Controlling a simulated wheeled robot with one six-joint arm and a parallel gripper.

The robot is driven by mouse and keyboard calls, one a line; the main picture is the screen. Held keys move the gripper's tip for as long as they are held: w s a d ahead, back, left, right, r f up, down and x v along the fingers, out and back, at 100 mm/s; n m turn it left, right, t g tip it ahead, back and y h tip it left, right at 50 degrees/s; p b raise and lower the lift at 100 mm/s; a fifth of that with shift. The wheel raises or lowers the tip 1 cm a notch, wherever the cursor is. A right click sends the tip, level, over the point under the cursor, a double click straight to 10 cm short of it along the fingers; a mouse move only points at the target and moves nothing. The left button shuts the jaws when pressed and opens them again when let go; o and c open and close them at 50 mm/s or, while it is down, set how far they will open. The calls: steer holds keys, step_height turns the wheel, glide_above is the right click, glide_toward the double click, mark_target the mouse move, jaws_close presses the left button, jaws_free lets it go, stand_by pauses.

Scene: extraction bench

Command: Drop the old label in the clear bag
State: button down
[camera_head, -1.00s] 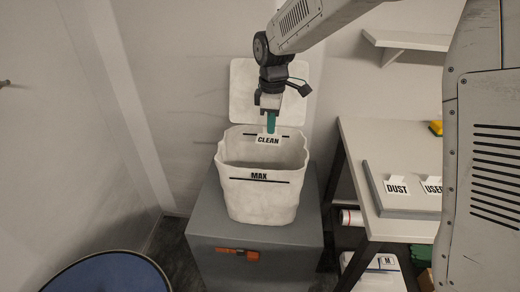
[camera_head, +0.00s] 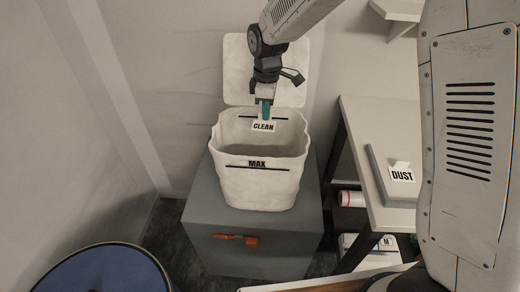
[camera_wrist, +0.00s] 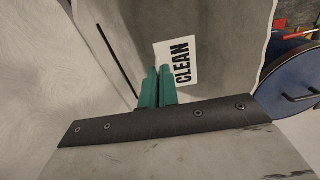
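The old label, a small white tag reading CLEAN (camera_head: 263,127), hangs from my gripper (camera_head: 265,111). The green fingertips are shut on its edge; they also show in the wrist view (camera_wrist: 157,88), with the label (camera_wrist: 177,62) beyond them. An open whitish bag or bin with a black MAX line (camera_head: 258,185) stands below. It looks opaque rather than clear. The label is over its mouth, towards the back rim. I cannot tell whether the label is below rim height. The bag's floor is not visible.
The bag stands on a grey cabinet (camera_head: 205,225) with an orange handle (camera_head: 250,241). A pale panel (camera_head: 235,75) rises behind it. At right a bench (camera_head: 365,130) bears a grey tray (camera_head: 378,165) with a DUST label (camera_head: 402,174).

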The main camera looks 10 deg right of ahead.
steer(key=shift+f, duration=0.15)
steer(key=c, duration=1.6)
jaws_free()
step_height(320, 180, up, 8)
steer(key=shift+f, duration=0.1)
